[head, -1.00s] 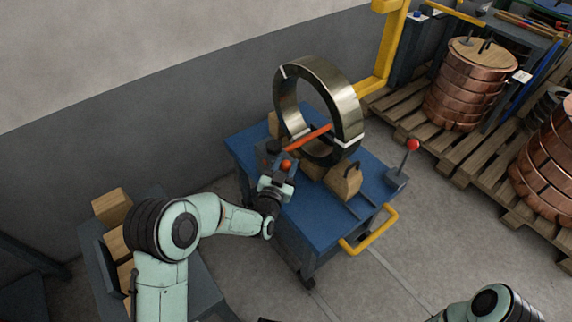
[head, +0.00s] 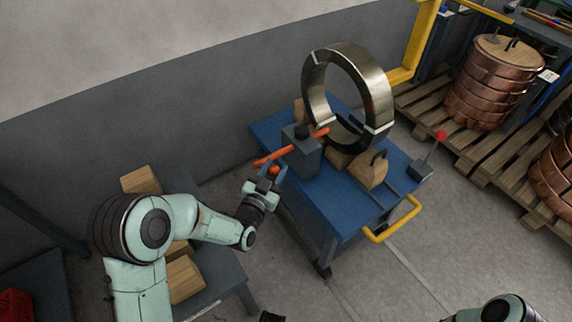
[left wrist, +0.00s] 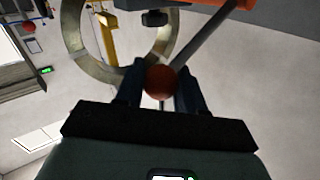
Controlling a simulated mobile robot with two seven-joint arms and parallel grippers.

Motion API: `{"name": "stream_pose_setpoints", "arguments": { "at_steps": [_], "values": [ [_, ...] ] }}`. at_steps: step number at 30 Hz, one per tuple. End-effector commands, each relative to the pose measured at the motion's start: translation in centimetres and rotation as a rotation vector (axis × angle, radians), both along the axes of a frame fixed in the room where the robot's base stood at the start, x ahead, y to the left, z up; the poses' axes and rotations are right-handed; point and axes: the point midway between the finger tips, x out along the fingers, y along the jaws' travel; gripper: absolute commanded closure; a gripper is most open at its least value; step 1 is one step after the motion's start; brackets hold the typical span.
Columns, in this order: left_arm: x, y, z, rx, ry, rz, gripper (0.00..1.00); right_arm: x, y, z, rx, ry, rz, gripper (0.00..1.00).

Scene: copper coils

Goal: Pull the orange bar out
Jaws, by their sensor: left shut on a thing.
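The orange bar (head: 290,152) runs through a grey block (head: 303,158) on the blue cart. Its left end sticks out past the block, and its right end overlaps the lower left of the big metal ring (head: 388,95). My left gripper (head: 270,176) is shut on the red ball knob (head: 274,170), just below the bar's left part. In the left wrist view, the knob (left wrist: 161,81) sits between the fingers, with a grey rod (left wrist: 205,38) rising toward the orange piece (left wrist: 238,4) at the top edge. My right gripper is not visible.
The blue cart (head: 345,205) carries wooden chocks (head: 369,172), a red-knobbed lever (head: 440,136) and a yellow handle (head: 395,222). A grey table with wooden blocks (head: 185,278) stands at left. Copper coils (head: 488,85) stand on a pallet at right. Floor left of the cart is partly clear.

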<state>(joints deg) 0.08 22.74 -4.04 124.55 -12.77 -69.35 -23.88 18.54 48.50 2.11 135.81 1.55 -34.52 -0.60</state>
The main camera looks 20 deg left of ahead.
Motion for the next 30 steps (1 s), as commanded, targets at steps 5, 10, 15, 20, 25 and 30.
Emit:
{"name": "stream_pose_setpoints", "arguments": {
  "at_steps": [5, 10, 15, 20, 25, 30],
  "values": [
    [-1.8, 1.5, 0.0, 0.000, 0.001, 0.002, 1.00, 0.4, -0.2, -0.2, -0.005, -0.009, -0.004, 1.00],
    [-2.4, 1.9, 0.0, 0.000, 0.001, 0.000, 1.00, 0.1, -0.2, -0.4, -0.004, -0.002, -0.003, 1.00],
    [-2.4, 2.0, 0.0, 0.000, 0.000, 0.003, 1.00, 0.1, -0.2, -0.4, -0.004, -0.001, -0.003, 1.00],
    [-2.4, 2.1, 0.0, 0.001, 0.001, 0.005, 0.55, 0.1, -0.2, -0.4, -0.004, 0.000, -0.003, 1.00],
    [-2.4, 2.0, 0.0, 0.001, 0.000, 0.003, 0.39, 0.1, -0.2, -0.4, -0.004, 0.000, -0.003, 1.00],
    [-2.4, 1.9, 0.0, 0.000, 0.000, 0.001, 0.39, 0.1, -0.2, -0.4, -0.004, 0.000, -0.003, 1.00]
  ]
}}
